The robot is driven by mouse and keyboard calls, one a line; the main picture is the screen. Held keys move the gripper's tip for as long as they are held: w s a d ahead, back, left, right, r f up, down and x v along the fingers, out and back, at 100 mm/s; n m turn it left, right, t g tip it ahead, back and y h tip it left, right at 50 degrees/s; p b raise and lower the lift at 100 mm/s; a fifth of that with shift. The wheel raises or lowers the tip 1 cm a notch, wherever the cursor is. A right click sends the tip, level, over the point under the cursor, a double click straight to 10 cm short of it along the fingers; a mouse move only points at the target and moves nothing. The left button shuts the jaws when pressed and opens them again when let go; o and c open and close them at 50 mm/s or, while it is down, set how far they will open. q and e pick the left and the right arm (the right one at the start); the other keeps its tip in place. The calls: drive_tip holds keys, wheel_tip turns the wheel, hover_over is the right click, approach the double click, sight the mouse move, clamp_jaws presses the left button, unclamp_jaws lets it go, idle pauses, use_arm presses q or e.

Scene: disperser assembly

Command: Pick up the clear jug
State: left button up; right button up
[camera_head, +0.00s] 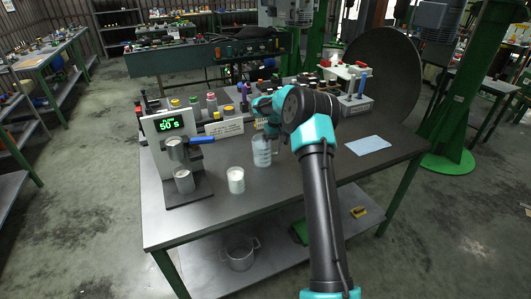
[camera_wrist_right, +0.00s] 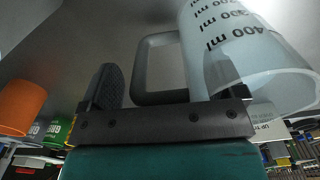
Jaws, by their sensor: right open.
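The clear jug (camera_head: 262,154) stands upright on the table, right of the white-filled beaker. In the right wrist view the jug (camera_wrist_right: 245,60) fills the upper right, with ml markings on its wall. Its grey loop handle (camera_wrist_right: 143,72) shows between the two dark fingers of my right gripper (camera_wrist_right: 163,78). The fingers are open and apart, one on each side of the handle. The right finger overlaps the jug wall, and I cannot tell whether it touches. In the head view my right gripper (camera_head: 265,118) is just above and behind the jug, partly hidden by my own arm.
The white-filled beaker (camera_head: 236,180) stands left of the jug. The disperser machine (camera_head: 175,145), with a lit display and a metal cup (camera_head: 184,180), is further left. Bottles and a rack (camera_head: 355,85) stand along the back. A blue sheet (camera_head: 368,145) lies right; the front table is clear.

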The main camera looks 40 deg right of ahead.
idle(0.3)
drive_tip(key=c, duration=1.4)
